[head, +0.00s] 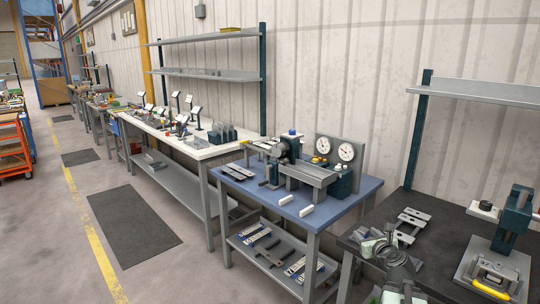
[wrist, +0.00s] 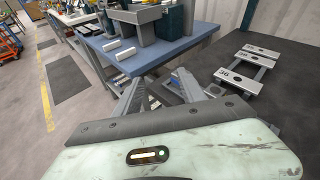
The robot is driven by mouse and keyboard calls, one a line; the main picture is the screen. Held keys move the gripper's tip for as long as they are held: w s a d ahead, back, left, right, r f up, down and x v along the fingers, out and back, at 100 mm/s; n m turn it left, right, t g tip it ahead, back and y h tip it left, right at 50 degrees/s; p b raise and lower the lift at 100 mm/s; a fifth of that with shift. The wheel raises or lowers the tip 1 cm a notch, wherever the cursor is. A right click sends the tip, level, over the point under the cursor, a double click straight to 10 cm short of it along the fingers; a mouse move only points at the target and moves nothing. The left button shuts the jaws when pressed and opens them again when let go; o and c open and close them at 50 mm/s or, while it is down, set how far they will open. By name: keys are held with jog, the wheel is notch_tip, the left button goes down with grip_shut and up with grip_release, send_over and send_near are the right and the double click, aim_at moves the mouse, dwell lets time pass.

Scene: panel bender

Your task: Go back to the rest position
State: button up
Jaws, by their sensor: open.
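My gripper (wrist: 158,84) is open in the wrist view, with two grey fingers spread apart and nothing between them. It points over the gap in front of the blue table (wrist: 190,43). In the head view my pale green arm (head: 378,247) shows at the bottom, beside the left edge of the dark table (head: 445,222); I cannot make out the fingertips there. A bending machine (head: 512,222) with a dark green column stands on the dark table at the right, with a yellow handle (head: 490,290) at its base.
A grey slotted frame (head: 408,222) lies on the dark table, right of my gripper, and shows in the wrist view (wrist: 245,66). The blue table (head: 330,212) carries a fixture, dials (head: 335,148) and two white blocks. A shelf (head: 475,92) hangs behind. The left aisle is clear.

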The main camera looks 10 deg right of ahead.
jog(key=w+a+f+n+g+y+p, duration=0.15)
jog(key=a+n, duration=0.45)
jog(key=a, duration=0.6)
jog(key=w+a+f+n+g+y+p, duration=0.1)
jog(key=a+f+n+g+y, duration=0.3)
jog(key=a, duration=0.8)
jog(key=w+a+n+y+p, duration=0.1)
jog(key=a+n+y, duration=0.1)
jog(key=a+n, duration=0.7)
jog(key=s+a+f+n+g+h, duration=0.2)
jog(key=s+a+f+n+g, duration=0.4)
jog(key=s+a+n, duration=0.25)
jog(key=s+d+f+n+g+h, duration=0.1)
jog(key=s+d+n+g+h, duration=0.1)
jog(key=s+d+n, duration=0.3)
jog(key=s+n+g, duration=0.1)
jog(key=s+n, duration=0.1)
jog(key=n, duration=0.2)
jog(key=shift+f, duration=0.25)
jog(key=shift+h, duration=0.25)
jog(key=shift+d, duration=0.1)
jog(key=shift+c, duration=1.3)
jog(key=shift+d, duration=0.1)
